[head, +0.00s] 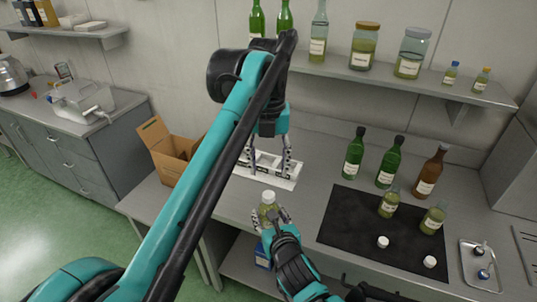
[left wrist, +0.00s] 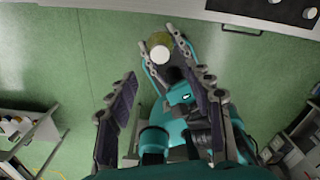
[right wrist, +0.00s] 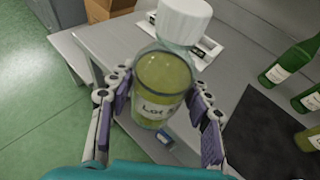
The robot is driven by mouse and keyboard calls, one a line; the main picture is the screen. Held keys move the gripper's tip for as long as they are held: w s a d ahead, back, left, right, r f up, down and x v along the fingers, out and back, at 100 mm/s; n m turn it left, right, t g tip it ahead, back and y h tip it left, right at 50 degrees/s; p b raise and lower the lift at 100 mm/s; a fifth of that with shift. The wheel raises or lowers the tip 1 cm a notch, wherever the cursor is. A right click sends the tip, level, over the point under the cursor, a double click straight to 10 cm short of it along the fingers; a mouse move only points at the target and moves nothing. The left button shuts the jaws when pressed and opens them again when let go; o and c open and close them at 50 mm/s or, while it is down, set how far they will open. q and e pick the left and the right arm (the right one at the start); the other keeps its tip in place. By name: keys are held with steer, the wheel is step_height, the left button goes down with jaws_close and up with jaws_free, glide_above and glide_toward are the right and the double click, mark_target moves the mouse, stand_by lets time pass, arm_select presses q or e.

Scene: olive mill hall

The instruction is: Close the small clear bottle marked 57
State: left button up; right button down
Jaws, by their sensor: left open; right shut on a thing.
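My right gripper (head: 270,217) is shut on a small clear bottle (right wrist: 160,92) of olive-green liquid, held raised near the counter's front edge. Its label reads "Lot 5" and something unclear. A white cap (right wrist: 183,20) sits at the bottle's mouth; I cannot tell whether it is tight. The cap also shows in the head view (head: 268,197) and, from above, in the left wrist view (left wrist: 160,53). My left gripper (head: 269,172) is open and empty, pointing down above the bottle, apart from the cap.
A dark mat (head: 345,222) holds two small bottles (head: 389,204) (head: 433,218) and two loose white caps (head: 383,242) (head: 430,262). Tall bottles (head: 390,162) stand behind it. A metal tray (head: 467,272) lies right, a white rack (head: 275,173) behind, a cardboard box (head: 175,165) left.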

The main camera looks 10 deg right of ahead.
arm_select(q)
step_height(320, 180, up, 3)
steer(key=shift+r, duration=0.15)
stand_by(0.6)
steer(key=s+a+f+n+t+h, duration=0.15)
steer(key=a+f+n, duration=0.25)
steer(key=a+n, duration=0.5)
steer(key=s+a+f+n+t+y, duration=0.1)
steer(key=s+a+f+n+t, duration=0.15)
steer(key=a+f+n, duration=0.6)
steer(key=s+a+f+n+t, duration=0.1)
steer(key=s+a+f+n, duration=0.3)
steer(key=n, duration=0.6)
steer(key=s+a+f+n+t, duration=0.2)
steer(key=s+a+f+n, duration=0.2)
steer(key=n, duration=0.7)
step_height(320, 180, down, 4)
steer(key=shift+s+r, duration=0.25)
steer(key=shift+s, duration=0.9)
steer(key=shift+a, duration=0.1)
